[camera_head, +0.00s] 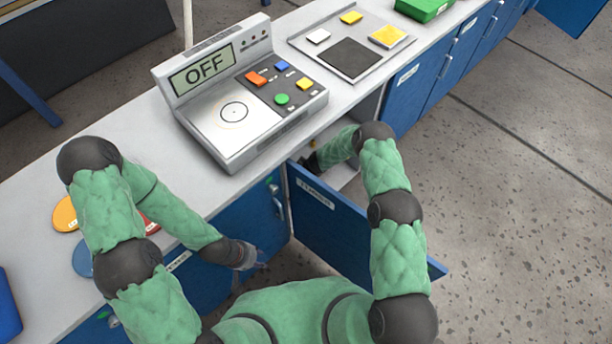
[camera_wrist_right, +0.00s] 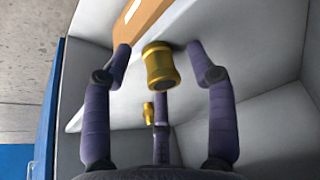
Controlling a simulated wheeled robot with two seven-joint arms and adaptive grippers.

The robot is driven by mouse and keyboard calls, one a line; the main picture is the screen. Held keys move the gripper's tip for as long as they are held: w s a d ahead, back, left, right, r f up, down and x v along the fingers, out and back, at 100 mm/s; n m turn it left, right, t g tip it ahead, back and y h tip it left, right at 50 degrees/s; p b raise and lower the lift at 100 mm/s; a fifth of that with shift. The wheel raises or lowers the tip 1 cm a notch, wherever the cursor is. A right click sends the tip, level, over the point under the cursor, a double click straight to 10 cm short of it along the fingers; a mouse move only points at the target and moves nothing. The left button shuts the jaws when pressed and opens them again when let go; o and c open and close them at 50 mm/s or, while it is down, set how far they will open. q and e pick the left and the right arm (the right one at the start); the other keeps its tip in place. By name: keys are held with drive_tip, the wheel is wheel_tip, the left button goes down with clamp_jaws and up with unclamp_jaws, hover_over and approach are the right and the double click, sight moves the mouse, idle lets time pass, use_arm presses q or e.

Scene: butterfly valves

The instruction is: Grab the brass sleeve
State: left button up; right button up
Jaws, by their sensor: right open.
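The brass sleeve (camera_wrist_right: 160,66), a short gold cylinder with wider ends, stands inside the cabinet in the right wrist view. My right gripper (camera_wrist_right: 162,62) is open, with a finger on each side of the sleeve and visible gaps between. A third finger shows below it. In the head view my right arm reaches into the open cabinet, and its gripper is mostly hidden there. My left gripper (camera_head: 256,263) hangs in front of the blue cabinet fronts, away from the sleeve; its fingers are too small to judge.
A smaller brass piece (camera_wrist_right: 148,112) lies near the third finger. A cardboard-brown box (camera_wrist_right: 138,22) stands behind the sleeve. The open blue door (camera_head: 335,222) is beside my right arm. On the counter stands a device (camera_head: 235,100) reading OFF, with a panel (camera_head: 350,58) beyond.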

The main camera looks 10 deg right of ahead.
drive_tip(key=shift+f, duration=0.1)
clamp_jaws()
idle(0.3)
